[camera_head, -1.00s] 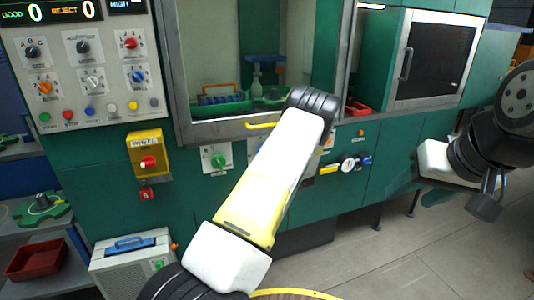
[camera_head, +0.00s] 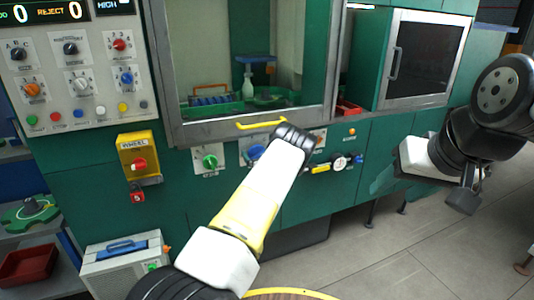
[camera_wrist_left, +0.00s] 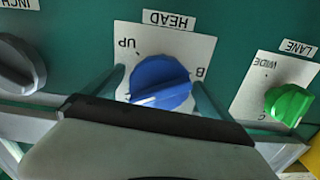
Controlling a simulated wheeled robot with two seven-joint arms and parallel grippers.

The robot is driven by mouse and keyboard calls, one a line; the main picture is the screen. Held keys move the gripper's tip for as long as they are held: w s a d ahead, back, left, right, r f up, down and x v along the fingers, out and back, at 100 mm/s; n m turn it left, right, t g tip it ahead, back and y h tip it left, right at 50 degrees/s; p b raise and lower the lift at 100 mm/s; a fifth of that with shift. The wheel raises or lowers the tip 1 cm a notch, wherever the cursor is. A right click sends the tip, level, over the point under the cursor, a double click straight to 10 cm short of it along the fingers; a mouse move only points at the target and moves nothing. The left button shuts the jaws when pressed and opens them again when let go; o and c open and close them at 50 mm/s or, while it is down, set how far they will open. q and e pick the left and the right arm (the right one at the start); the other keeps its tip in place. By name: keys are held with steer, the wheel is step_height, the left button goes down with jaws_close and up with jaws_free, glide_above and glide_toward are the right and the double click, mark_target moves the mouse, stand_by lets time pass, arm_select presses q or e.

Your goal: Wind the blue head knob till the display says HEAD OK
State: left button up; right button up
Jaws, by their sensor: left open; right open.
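The blue head knob (camera_head: 255,151) is on the green machine front, under the window. In the left wrist view the knob (camera_wrist_left: 160,82) sits on a white plate marked HEAD, shown upside down, with a pale pointer line on it. My left gripper (camera_wrist_left: 158,92) is open, with one finger on each side of the knob; contact cannot be told. In the head view my left arm hides its fingers. The display (camera_head: 114,5) at the top reads HIGH, partly cut off. My right gripper (camera_head: 382,178) is open and empty, away from the panel at the right.
A green LANE knob (camera_head: 209,161) is left of the head knob. A yellow handle (camera_head: 262,123) juts out above it. A yellow WHEEL box (camera_head: 139,154) with a red knob is further left.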

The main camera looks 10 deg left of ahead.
arm_select(q)
steer(key=c, duration=1.3)
steer(key=shift+n, duration=1.1)
steer(key=shift+c, duration=0.5)
steer(key=o, duration=1.4)
steer(key=v, duration=0.8)
steer(key=shift+w, duration=0.1)
